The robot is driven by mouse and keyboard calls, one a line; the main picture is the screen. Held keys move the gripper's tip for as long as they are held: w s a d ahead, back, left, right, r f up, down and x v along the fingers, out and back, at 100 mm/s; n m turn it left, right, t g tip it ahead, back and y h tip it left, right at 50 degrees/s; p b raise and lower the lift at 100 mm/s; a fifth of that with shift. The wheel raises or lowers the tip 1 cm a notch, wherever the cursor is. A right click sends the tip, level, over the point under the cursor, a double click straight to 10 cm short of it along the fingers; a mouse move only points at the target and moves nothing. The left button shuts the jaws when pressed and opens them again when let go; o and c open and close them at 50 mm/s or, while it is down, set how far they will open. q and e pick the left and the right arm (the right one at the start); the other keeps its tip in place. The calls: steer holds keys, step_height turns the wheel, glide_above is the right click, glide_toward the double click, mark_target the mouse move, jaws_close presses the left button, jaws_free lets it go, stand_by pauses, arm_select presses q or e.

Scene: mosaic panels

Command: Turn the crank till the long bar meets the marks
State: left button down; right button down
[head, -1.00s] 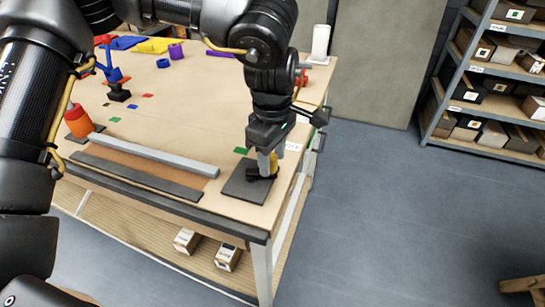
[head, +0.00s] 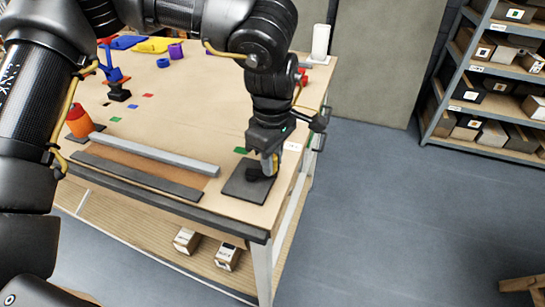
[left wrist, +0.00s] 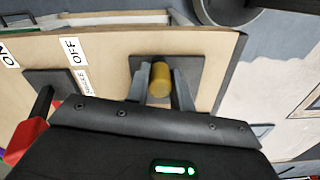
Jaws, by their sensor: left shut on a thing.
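My left gripper (head: 269,165) points down over the dark square plate (head: 240,183) at the table's front right corner. It is shut on the crank's yellow handle (left wrist: 160,80), which stands between its two fingers in the left wrist view. A black crank part (head: 258,175) shows low on the plate, partly hidden by the gripper. A long grey bar (head: 160,155) lies left of the plate, apart from a long dark bar (head: 135,177) along the front edge, with a brown strip (head: 150,165) between. I cannot make out alignment marks. My right gripper is not in view.
An orange-red bottle-like object (head: 79,122) stands by the bars' left end. Small coloured squares and a blue piece on a black stand (head: 117,82) lie farther back. An OFF label (left wrist: 73,50) shows in the wrist view.

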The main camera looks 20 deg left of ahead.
arm_select(q)
steer(key=shift+s+r+m+p, duration=0.1)
steer(key=shift+s+m+p, duration=0.2)
steer(key=shift+m, duration=0.3)
steer(key=shift+s+m+p, duration=0.2)
steer(key=shift+m+p, duration=0.15)
steer(key=shift+m, duration=0.25)
steer(key=shift+s+m+p, duration=0.3)
steer(key=shift+s+m, duration=0.1)
steer(key=shift+m, duration=0.6)
steer(key=shift+s+a+m, duration=0.15)
steer(key=shift+s+m, duration=0.2)
steer(key=shift+m, duration=0.45)
steer(key=shift+s+a+m, duration=0.15)
steer(key=shift+s+m, duration=0.15)
steer(key=shift+m, duration=0.6)
steer(key=m, duration=0.1)
steer(key=s+m, duration=0.1)
steer(key=shift+a+m+p, duration=0.35)
steer(key=shift+m, duration=0.05)
steer(key=shift+s+a+m, duration=0.2)
steer(key=shift+a+m, duration=0.05)
steer(key=shift+m, duration=0.55)
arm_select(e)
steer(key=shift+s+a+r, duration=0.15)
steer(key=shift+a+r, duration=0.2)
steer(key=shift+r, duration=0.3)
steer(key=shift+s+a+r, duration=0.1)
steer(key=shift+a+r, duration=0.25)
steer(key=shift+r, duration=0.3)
